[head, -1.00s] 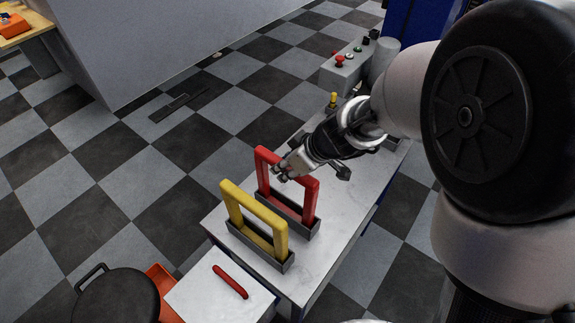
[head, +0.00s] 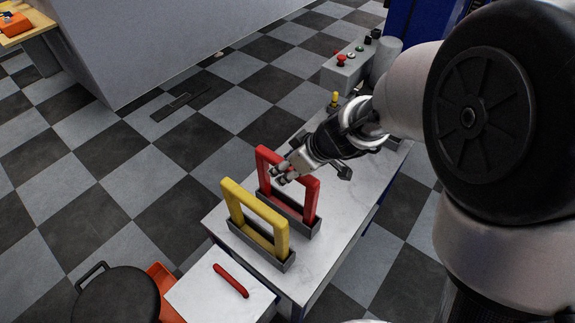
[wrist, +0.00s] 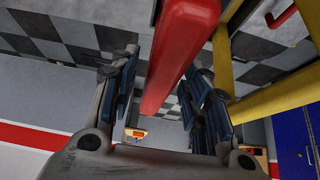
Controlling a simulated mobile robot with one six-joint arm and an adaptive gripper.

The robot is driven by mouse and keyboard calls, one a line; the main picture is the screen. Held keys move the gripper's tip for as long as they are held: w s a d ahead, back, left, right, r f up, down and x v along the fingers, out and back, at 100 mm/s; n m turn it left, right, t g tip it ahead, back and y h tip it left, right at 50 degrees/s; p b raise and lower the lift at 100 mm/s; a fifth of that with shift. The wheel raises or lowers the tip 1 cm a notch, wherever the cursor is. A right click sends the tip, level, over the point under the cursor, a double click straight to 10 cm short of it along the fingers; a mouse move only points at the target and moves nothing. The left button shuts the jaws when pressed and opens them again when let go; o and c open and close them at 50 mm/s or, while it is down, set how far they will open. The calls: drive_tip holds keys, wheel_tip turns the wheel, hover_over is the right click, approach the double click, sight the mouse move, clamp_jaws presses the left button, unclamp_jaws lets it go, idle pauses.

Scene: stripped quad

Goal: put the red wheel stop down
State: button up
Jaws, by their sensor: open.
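The red wheel stop (head: 313,195) is a red upright frame standing in a dark grey holder (head: 287,212) on a long light-topped bench. My gripper (head: 282,175) is at its top bar, reaching down from the upper right. In the wrist view the red bar (wrist: 178,55) runs between the two spread fingers of my gripper (wrist: 163,85), with a gap visible on the right side. Contact on the left side is hard to tell. The fingers partly hide the top bar in the head view.
A yellow frame (head: 233,205) stands in its own holder just in front. A red bar-shaped piece (head: 231,280) lies on a lower white surface (head: 205,295). A control box (head: 343,72) with buttons is at the back. Bare bench top (head: 345,210) lies right of the frames.

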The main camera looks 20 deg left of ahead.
drive_tip(key=shift+r+p, duration=0.2)
drive_tip(key=shift+p, duration=0.1)
drive_tip(key=p+v, duration=0.1)
drive_tip(key=v, duration=1)
drive_tip(key=shift+w+p, duration=0.1)
drive_tip(key=shift+p, duration=0.3)
drive_tip(key=shift+s+d+r, duration=0.25)
drive_tip(key=shift+d+r, duration=0.2)
drive_tip(key=shift+r, duration=0.05)
drive_tip(key=s+d+r+m+t+h, duration=0.1)
drive_tip(key=s+d+r+m+h, duration=0.2)
drive_tip(key=s+d+m, duration=0.3)
drive_tip(key=s+d+r+m+t+h, duration=0.1)
drive_tip(key=s+d+r+m+h, duration=0.2)
drive_tip(key=s+d+m, duration=0.4)
drive_tip(key=s+d, duration=0.4)
drive_tip(key=d, duration=0.3)
drive_tip(key=shift+s+d+r, duration=0.2)
drive_tip(key=shift+d+r, duration=0.05)
drive_tip(key=shift+d, duration=0.1)
